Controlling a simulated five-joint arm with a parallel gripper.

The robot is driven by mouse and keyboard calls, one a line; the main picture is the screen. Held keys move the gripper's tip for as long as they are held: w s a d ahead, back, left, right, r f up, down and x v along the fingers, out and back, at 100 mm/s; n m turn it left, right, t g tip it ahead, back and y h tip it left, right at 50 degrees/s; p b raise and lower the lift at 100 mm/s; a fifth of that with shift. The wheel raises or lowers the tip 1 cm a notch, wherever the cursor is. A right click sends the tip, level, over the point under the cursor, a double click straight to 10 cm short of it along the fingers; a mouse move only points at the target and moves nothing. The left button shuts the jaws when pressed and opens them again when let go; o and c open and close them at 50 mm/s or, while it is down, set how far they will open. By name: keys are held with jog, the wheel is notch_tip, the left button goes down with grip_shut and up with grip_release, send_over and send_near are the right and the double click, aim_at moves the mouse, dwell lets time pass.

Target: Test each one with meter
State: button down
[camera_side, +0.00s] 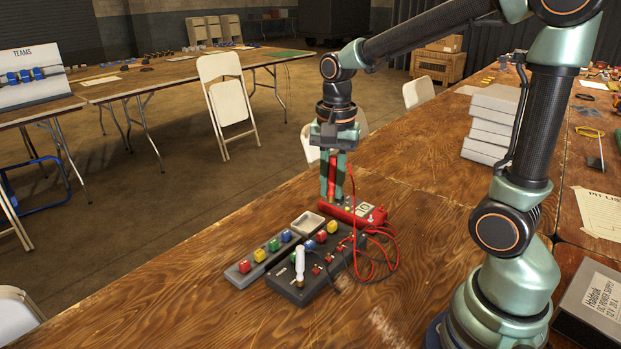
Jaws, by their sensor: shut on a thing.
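My gripper (332,192) points down over the table and is shut on a slim red probe (338,176), mostly hidden between the fingers. A red lead runs from beside it. The red meter (372,214) with a small pale display lies just below and right of the fingertips; I cannot tell whether they touch it.
Red leads (392,250) loop over the wooden table right of the dark box. A stack of white boxes (490,125) stands at the back right. A power supply box (592,305) is at the right front. The table's left front is clear.

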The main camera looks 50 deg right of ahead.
aim_at(332, 157)
notch_tip(332, 157, up, 4)
jog(key=shift+a+r, duration=0.1)
jog(key=shift+a+f, duration=0.75)
jog(key=shift+f, duration=2.15)
jog(key=shift+a+f, duration=0.75)
jog(key=shift+f, duration=2.1)
jog(key=shift+a+f, duration=0.75)
jog(key=shift+f, duration=2.15)
jog(key=shift+f, duration=0.95)
jog(key=shift+c, duration=2)
grip_release()
jog(key=shift+d, duration=0.1)
notch_tip(332, 157, up, 8)
jog(key=shift+f, duration=0.2)
